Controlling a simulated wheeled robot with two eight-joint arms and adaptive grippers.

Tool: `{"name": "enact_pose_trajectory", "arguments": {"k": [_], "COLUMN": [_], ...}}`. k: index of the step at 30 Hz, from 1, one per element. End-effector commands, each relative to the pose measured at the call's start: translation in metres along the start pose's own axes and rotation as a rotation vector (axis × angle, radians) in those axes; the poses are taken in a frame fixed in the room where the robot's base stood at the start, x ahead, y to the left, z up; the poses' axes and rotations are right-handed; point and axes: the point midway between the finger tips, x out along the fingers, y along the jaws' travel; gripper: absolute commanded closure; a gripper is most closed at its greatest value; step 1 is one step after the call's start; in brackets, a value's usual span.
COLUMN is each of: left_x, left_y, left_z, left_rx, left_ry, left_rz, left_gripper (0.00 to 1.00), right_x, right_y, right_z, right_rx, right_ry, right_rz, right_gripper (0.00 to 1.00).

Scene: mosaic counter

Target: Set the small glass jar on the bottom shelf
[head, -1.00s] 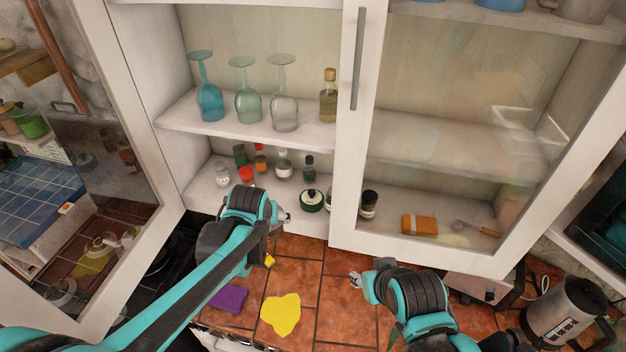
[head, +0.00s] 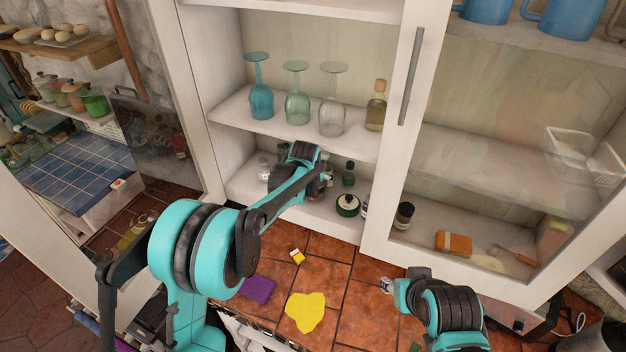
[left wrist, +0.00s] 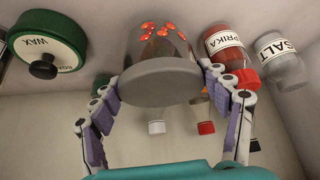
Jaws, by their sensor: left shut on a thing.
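My left gripper (left wrist: 160,82) is shut on a small glass jar (left wrist: 160,45) with a grey lid and red bits showing in it. The fingers grip it from both sides near the lid. In the head view my left gripper (head: 326,172) is inside the open cabinet, just over the bottom shelf (head: 322,207); the arm hides the jar there. I cannot tell whether the jar's base touches the shelf. A paprika jar (left wrist: 232,52) and a salt jar (left wrist: 281,62) stand beside it. My right gripper (head: 387,286) is over the counter, its fingers too small to judge.
A green wax tin (head: 347,205) and a dark bottle (head: 348,174) stand on the bottom shelf. Upturned glasses (head: 297,95) and an oil bottle (head: 376,107) stand above. A glass door (head: 405,150) borders the right side. Yellow (head: 305,312) and purple (head: 257,289) cloths lie on the counter.

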Motion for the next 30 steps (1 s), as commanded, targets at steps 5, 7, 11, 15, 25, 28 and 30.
{"name": "enact_pose_trajectory", "arguments": {"k": [5,7,11,15,25,28,30], "left_x": [0.002,0.002,0.005,0.005,0.004,-0.001,-0.009], "left_y": [0.000,0.001,0.001,0.001,0.001,0.001,0.001], "left_z": [0.001,0.002,0.004,0.004,0.003,0.001,0.002], "left_rx": [0.001,0.001,0.001,0.001,0.001,0.001,0.001], "left_ry": [0.001,0.001,0.001,0.001,0.001,0.001,0.001], "left_rz": [0.000,0.000,0.000,0.000,0.000,0.000,0.000], "left_gripper": [0.63,0.63,0.63,0.03,0.03,0.03,0.03], "right_x": [0.000,0.000,0.003,0.003,0.002,-0.002,0.001], "right_y": [0.000,0.000,0.000,0.000,0.000,0.000,0.000], "right_z": [0.000,0.000,0.002,0.002,0.001,-0.001,0.001], "right_rx": [0.000,0.000,0.000,0.000,0.000,0.000,0.000], "right_ry": [0.000,0.000,0.000,0.000,0.000,0.000,0.000], "right_rz": [0.000,0.000,0.000,0.000,0.000,0.000,0.000], "right_gripper": [0.60,0.60,0.60,0.60,0.60,0.60,0.60]}}
